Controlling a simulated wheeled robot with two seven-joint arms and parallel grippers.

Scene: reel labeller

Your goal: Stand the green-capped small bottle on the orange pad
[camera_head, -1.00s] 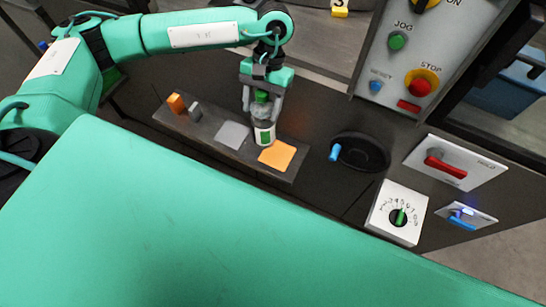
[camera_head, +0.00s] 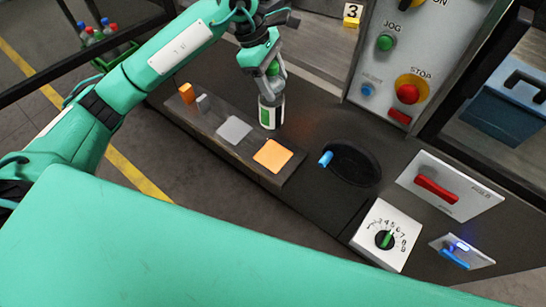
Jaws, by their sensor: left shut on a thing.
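The small bottle (camera_head: 270,114) is white with a green label, and its green cap (camera_head: 273,69) shows between my fingers. My left gripper (camera_head: 272,80) is shut on it and holds it roughly upright. The bottle shows just behind the orange pad (camera_head: 272,156), toward the back edge of the dark strip; I cannot tell how high its base is. The orange pad is bare and lies at the right end of the strip. My right gripper is not in view.
A control panel (camera_head: 400,60) rises behind.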

